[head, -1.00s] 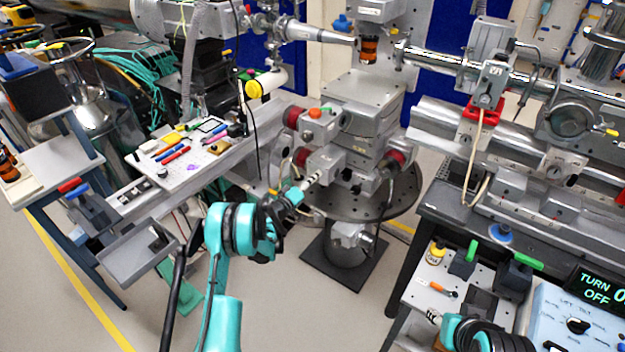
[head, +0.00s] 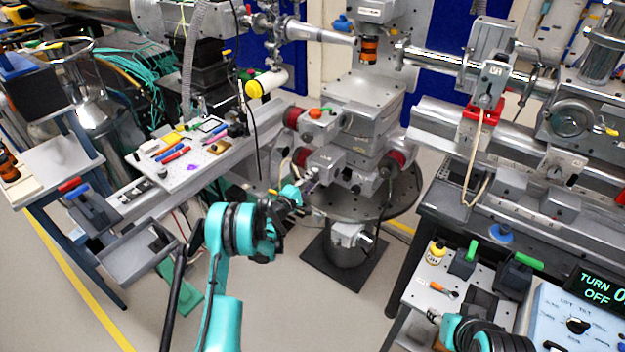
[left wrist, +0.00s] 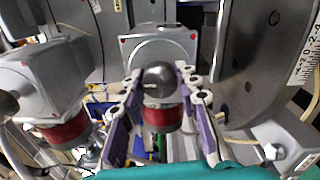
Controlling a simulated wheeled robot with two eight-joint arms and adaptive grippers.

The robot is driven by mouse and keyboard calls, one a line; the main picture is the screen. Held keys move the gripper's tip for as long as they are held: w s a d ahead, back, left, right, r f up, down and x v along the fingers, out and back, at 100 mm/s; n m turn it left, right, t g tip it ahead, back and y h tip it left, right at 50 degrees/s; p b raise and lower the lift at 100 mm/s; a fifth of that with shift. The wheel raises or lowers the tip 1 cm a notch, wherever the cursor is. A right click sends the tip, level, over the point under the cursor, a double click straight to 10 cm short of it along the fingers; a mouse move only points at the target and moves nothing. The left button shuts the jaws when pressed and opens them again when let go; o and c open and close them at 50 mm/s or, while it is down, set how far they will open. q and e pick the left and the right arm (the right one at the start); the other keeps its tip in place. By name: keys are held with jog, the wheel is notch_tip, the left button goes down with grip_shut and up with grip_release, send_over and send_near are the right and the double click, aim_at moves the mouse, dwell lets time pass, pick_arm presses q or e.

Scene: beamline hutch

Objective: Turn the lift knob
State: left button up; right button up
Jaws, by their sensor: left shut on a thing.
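The stage stack (head: 362,120) stands on a round perforated plate, with grey drive blocks on its left side. My left gripper (head: 309,182) reaches the lower grey block (head: 328,160) from the left. In the left wrist view, a dark round knob (left wrist: 158,84) sits in front of a grey block with red dots. The purple-lined fingers of my left gripper (left wrist: 157,77) are on either side of this knob, shut on it. The knob is mostly hidden in the head view. My right gripper (head: 434,317) shows only partly at the bottom right; its jaws are unclear.
A control box (head: 560,318) with a dark selector and a display (head: 597,287) reading "TURN" and "OFF" stands at bottom right. A second block with a red ring (left wrist: 65,128) is close on the left in the wrist view. A tool board (head: 185,155) lies left.

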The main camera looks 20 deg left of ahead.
pick_arm(q)
jog(key=shift+n, duration=0.3)
jog(key=o, duration=1.2)
jog(key=shift+c, duration=0.2)
jog(key=v, duration=1.2)
jog(key=shift+r, duration=0.1)
